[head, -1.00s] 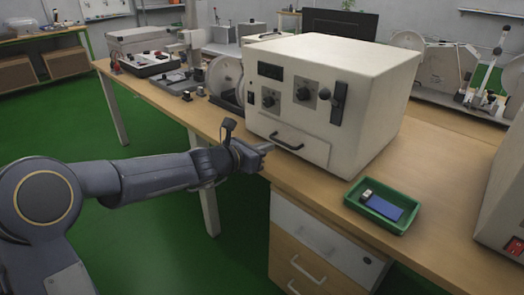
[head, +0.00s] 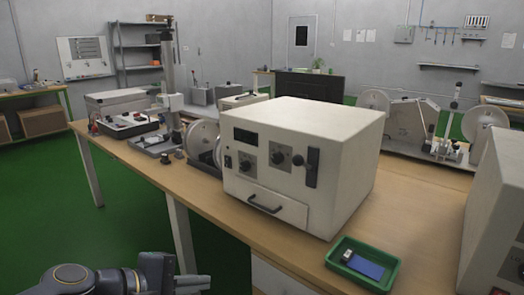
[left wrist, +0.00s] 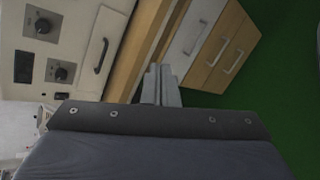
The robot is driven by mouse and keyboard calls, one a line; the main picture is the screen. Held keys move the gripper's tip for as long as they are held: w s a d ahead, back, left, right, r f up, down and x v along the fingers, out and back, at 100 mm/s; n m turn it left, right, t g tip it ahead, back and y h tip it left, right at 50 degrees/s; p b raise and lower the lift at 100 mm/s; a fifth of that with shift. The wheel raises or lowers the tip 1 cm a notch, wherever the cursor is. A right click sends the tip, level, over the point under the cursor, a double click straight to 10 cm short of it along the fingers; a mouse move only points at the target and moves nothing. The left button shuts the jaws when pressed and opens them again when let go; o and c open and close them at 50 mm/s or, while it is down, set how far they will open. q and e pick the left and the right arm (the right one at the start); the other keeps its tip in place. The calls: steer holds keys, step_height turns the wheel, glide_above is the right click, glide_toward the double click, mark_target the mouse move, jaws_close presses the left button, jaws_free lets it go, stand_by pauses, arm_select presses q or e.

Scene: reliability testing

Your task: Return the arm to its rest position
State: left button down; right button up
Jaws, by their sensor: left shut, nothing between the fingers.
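My left gripper (head: 192,284) is low at the bottom edge of the head view, beside the front edge of the table and below the white box-shaped machine. In the left wrist view its fingers (left wrist: 161,86) are together, with nothing between them. Much of my left arm is cut off by the bottom of the head view. My right gripper is in neither view.
The white machine (head: 308,150) with knobs and a drawer handle stands on the wooden table (head: 225,230). A green tray (head: 337,266) holding a blue item lies to its right. Drawers (left wrist: 222,50) are under the table. Green floor (head: 50,215) lies open at the left.

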arm_select(q)
steer(key=s+a+f+m+g+y, duration=0.1)
steer(key=s+a+f+m+y, duration=0.25)
steer(key=s+f+m, duration=0.35)
steer(key=s+a+f+m+g+y, duration=0.1)
steer(key=s+a+f+m+y, duration=0.3)
steer(key=s, duration=0.5)
step_height(320, 180, up, 25)
steer(key=h+p, duration=0.1)
steer(key=p, duration=2.2)
steer(key=shift+w+m+p, duration=0.3)
steer(key=shift+w+p, duration=0.05)
steer(key=shift+w, duration=0.05)
steer(key=shift+r+h, duration=0.1)
steer(key=shift+h, duration=0.15)
